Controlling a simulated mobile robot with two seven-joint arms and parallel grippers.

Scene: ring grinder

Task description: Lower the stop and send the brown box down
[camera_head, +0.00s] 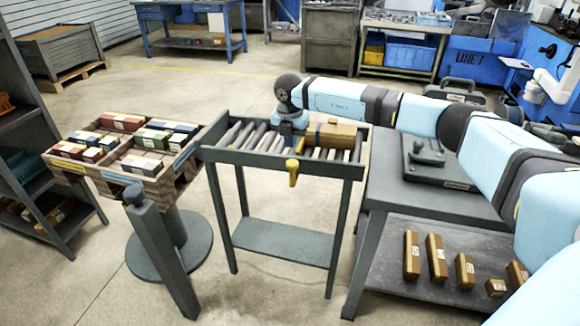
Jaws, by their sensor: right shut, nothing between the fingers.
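The brown box (338,136) lies on the rollers of a short grey roller conveyor (218,155), toward its right end. A yellow lever (293,172) hangs down on the conveyor's front rail; it may belong to the stop. The stop itself is not clearly seen. My right gripper (291,142) points down over the rollers, just left of the box and behind the lever. It is shut with nothing in it; whether it touches the box is hidden. A small yellow piece shows beside its fingers. My left gripper is not in view.
A wooden tray (108,178) of small coloured boxes stands to the left on a round-based stand, with a dark post (160,250) in front. A grey table (470,200) stands close on the right, with several brown blocks on its lower shelf. Bare rollers lie left of the gripper.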

